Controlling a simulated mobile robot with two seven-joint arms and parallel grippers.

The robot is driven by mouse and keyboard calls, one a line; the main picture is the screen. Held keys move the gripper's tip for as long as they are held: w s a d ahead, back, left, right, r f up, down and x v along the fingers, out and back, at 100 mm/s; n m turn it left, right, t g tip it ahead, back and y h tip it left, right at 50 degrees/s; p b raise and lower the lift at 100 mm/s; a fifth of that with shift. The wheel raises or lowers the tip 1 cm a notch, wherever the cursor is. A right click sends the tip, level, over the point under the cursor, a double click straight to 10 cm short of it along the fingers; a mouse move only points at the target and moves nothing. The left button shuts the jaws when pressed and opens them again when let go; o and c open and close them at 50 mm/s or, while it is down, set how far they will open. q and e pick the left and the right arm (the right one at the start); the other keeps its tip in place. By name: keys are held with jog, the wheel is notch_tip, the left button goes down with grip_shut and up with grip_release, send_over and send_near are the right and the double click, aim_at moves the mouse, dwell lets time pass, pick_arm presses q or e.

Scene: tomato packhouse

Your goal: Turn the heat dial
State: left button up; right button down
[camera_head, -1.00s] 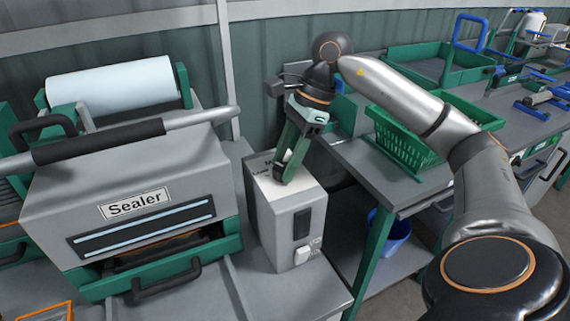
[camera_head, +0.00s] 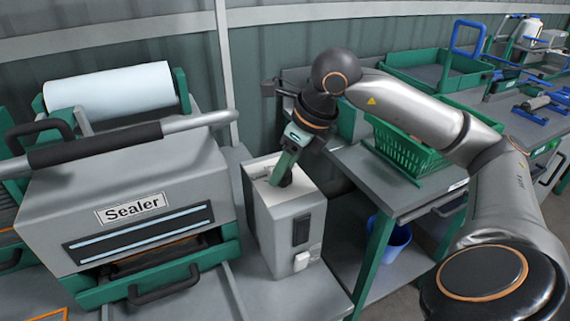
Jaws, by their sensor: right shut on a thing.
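The grey control box (camera_head: 283,222) stands on the bench right of the sealer (camera_head: 130,190). Its top is pale, with lettering partly covered by my gripper. My right gripper (camera_head: 281,178) comes down from above, tilted, with its green fingers at the box top. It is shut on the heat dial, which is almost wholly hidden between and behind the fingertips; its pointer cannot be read. The box front has a dark switch (camera_head: 301,230) and a white knob or plug (camera_head: 301,262) below it. My left gripper is not in view.
The sealer's bar handle (camera_head: 110,148) reaches close to the box on the left. A green basket (camera_head: 408,150) and green tray (camera_head: 440,72) sit on the right-hand bench. A blue bin (camera_head: 390,240) stands below. The wall is close behind.

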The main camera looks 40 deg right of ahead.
jog(key=m+h, duration=0.1)
jog(key=m, duration=0.1)
jog(key=shift+a+m+p, duration=0.15)
jog(key=shift+m+p, duration=0.15)
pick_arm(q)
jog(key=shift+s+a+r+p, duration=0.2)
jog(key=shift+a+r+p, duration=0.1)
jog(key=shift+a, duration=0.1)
pick_arm(e)
jog(key=shift+s+m+h, duration=0.1)
jog(key=shift+m+h, duration=0.3)
jog(key=shift+m, duration=0.8)
jog(key=shift+c, duration=1.6)
grip_release()
jog(key=shift+r, duration=0.1)
